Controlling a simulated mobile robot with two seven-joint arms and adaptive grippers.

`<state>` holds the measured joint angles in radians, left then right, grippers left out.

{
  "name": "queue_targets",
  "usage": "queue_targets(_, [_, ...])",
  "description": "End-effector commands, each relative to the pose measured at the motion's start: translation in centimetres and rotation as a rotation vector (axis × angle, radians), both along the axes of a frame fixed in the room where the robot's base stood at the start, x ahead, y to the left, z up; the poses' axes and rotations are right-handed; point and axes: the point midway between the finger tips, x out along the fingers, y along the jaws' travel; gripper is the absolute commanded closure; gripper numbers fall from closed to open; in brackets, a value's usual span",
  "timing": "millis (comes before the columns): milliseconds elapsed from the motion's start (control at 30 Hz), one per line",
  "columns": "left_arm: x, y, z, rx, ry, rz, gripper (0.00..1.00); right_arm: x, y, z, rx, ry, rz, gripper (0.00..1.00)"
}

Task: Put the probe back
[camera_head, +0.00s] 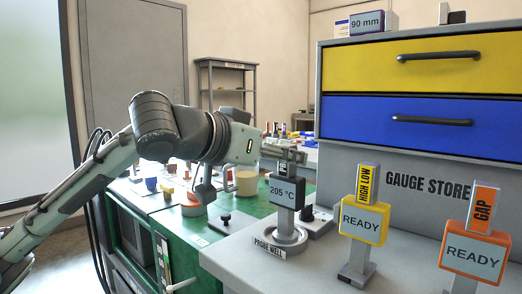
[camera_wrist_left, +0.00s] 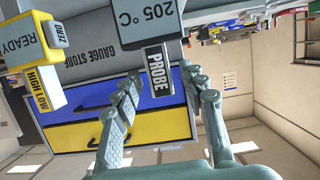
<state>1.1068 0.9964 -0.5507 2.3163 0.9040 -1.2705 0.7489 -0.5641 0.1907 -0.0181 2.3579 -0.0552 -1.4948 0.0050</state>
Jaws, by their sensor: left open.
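The probe (camera_head: 287,192), with a dark display reading 205 °C, stands upright with its stem down in the round probe well (camera_head: 290,238) on the grey bench top. Its display (camera_wrist_left: 148,20) and its PROBE tag (camera_wrist_left: 157,72) also show in the left wrist view. My left gripper (camera_head: 290,153) is at the top of the probe. In the left wrist view its two fingers (camera_wrist_left: 168,78) are spread on either side of the tag, with gaps visible. The probe's lower tip is hidden inside the well. My right gripper is not in view.
A yellow HIGH LOW gauge (camera_head: 365,220) and an orange GAP gauge (camera_head: 474,253), both reading READY, stand right of the probe. The gauge store (camera_head: 428,180) with yellow and blue drawers rises behind. A green worktop (camera_head: 235,215) with cups lies to the left.

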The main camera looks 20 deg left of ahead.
Motion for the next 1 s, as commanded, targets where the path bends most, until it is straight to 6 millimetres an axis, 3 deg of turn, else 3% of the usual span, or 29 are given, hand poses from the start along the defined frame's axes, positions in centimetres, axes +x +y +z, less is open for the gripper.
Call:
queue_targets(300, [-6.0,2.4,2.0,0.004,-0.004,0.006,0.58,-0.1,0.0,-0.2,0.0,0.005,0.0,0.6])
queue_targets(500, [-8.8,3.4,2.9,0.003,-0.001,0.005,0.58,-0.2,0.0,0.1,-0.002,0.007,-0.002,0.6])
queue_targets(667, [-9.8,3.6,3.2,0.002,-0.001,0.004,0.58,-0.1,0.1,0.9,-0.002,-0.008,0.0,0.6])
queue_targets(1000, [-9.9,3.6,3.2,0.001,0.001,0.002,0.58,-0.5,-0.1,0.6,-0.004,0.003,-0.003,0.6])
